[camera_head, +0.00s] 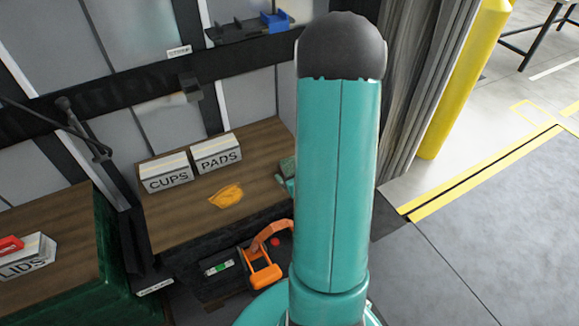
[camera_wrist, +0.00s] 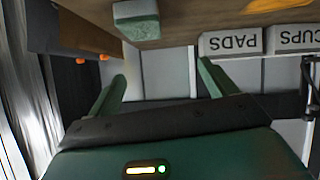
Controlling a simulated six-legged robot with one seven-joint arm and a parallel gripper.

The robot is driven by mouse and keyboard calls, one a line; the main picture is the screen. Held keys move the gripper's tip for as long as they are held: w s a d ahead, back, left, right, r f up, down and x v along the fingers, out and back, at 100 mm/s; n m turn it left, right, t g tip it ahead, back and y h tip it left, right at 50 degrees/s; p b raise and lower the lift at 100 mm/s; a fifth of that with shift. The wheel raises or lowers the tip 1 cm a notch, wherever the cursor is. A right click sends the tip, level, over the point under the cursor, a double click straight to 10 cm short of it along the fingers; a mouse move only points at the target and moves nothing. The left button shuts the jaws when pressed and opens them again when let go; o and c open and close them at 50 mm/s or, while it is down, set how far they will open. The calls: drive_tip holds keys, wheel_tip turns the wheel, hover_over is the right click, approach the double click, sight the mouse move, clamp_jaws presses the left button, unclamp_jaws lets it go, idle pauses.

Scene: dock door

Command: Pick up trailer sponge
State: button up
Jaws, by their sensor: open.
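The sponge, a small block with a green face and a paler face, lies on the brown wooden shelf. In the wrist view the sponge (camera_wrist: 137,20) is near the top edge, beyond my fingertips and nearer the left finger. In the head view the sponge (camera_head: 288,166) shows just left of my teal arm, which may hide part of it. My gripper (camera_wrist: 162,70) is open, with its two green fingers wide apart and nothing between them. The gripper is mostly hidden behind my arm in the head view; a small teal piece shows below the sponge.
Boxes marked CUPS (camera_head: 167,173) and PADS (camera_head: 216,153) stand at the shelf's back. A yellow-orange cloth-like item (camera_head: 226,195) lies on the shelf (camera_head: 180,220). An orange item (camera_head: 262,275) sits lower in front. A LIDS box (camera_head: 28,262) is left; a yellow post (camera_head: 465,80) is right.

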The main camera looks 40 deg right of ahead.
drive_tip(key=m+t, duration=0.2)
approach(292, 168)
drive_tip(key=shift+h, duration=0.4)
drive_tip(key=x, duration=1)
drive_tip(key=shift+w+f, duration=0.2)
drive_tip(key=shift+f, duration=0.3)
drive_tip(key=c, duration=1.1)
